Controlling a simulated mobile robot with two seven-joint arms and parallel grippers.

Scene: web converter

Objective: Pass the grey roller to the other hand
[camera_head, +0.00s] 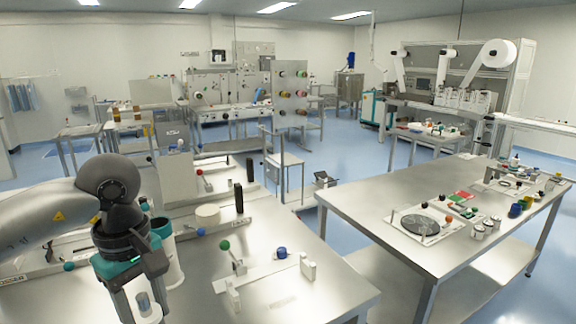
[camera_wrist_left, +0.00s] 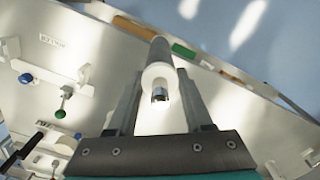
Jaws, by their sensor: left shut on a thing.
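My left gripper (camera_head: 140,307) comes in from the left, pointing down over the near left of the steel table (camera_head: 320,295). It is shut on the grey roller, whose short grey part (camera_head: 143,301) shows between the fingers above a white part. In the left wrist view, the grey roller (camera_wrist_left: 159,50) runs away from me between the two fingers of the gripper (camera_wrist_left: 158,88), with a white collar and a shiny metal end nearest me. Its far end lies against the bright background; I cannot tell whether it touches anything. My right gripper is not in view.
A white cylinder (camera_head: 172,266) stands close beside my left gripper. A green-knobbed fixture (camera_head: 238,265), a blue knob (camera_head: 281,252) and a white disc (camera_head: 207,214) are on the table. A second steel table (camera_head: 372,205) stands to the right. Blue floor lies between them.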

